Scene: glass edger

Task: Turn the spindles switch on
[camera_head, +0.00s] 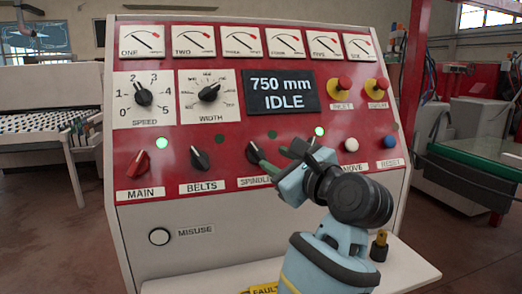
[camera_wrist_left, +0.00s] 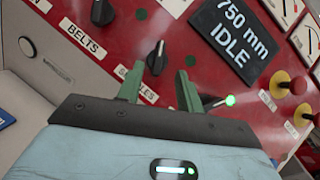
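The spindles switch (camera_head: 254,151) is a black rotary knob in the panel's lower row, above a partly covered SPINDLES label. In the left wrist view the knob (camera_wrist_left: 156,58) shows a white mark pointing up in that picture. The small lamp above it (camera_head: 272,134) is dark. My left gripper (camera_head: 263,163) is just in front of the knob and partly covers it. In the left wrist view its two green fingers (camera_wrist_left: 159,78) are apart, with nothing between them, and the knob shows just beyond the gap. Contact is not visible. My right gripper is not in view.
The MAIN knob (camera_head: 138,163) and BELTS knob (camera_head: 200,159) are to the left. A lit green lamp (camera_head: 319,131), a white button (camera_head: 351,145) and a blue button (camera_head: 389,141) are to the right. Above, a display (camera_head: 281,92) reads "750 mm IDLE".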

